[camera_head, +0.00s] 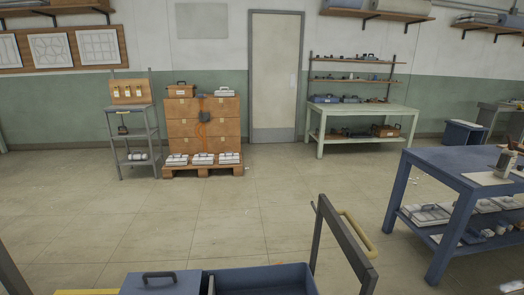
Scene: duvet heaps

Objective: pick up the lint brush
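I cannot make out a lint brush in the head view; the small items on the shelves and tables are too small to tell apart. Neither of my grippers shows in this view.
A blue table (424,163) stands at right, with a bottle (506,161) on top. Close in front are a blue lidded box (160,285), an open blue bin (262,272) and a dark frame with a yellow handle (358,234). Crates (188,129) stand far back. The middle floor is clear.

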